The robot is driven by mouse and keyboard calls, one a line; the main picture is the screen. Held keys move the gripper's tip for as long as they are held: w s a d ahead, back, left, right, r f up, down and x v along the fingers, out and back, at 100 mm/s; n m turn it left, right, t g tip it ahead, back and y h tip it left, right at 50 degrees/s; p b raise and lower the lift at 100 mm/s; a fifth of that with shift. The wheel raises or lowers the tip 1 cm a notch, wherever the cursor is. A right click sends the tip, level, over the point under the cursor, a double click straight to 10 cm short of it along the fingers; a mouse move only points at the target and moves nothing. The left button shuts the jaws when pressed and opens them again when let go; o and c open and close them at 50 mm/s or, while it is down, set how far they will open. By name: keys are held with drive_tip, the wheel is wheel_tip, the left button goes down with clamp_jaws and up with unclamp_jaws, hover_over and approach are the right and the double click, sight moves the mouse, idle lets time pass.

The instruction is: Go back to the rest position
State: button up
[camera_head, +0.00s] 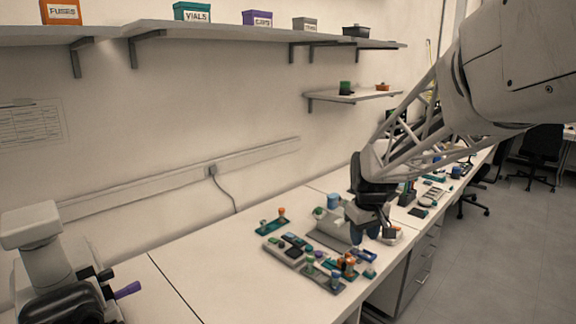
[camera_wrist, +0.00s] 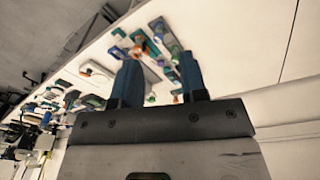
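My gripper (camera_head: 372,230) hangs from my arm above the right part of the bench, over the small parts in the camera_head view. In the camera_wrist view my gripper (camera_wrist: 160,85) shows two blue fingers standing apart with a clear gap and nothing held between them. Behind the fingers, the bench top (camera_wrist: 225,50) runs diagonally, with small coloured parts on it.
Several small parts lie on a grey tray (camera_head: 285,252) below my gripper. A microscope-like device (camera_head: 45,255) stands at the left. Shelves (camera_head: 240,30) with labelled boxes and a smaller shelf (camera_head: 350,96) hang on the wall. The bench's left-middle (camera_head: 195,262) is clear.

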drive_tip(key=s+r+m+t, duration=0.1)
drive_tip(key=s+m, duration=0.3)
drive_tip(key=s, duration=2.8)
drive_tip(key=shift+a+r+m, duration=0.3)
drive_tip(key=shift+a+r, duration=0.05)
drive_tip(key=shift+r, duration=0.2)
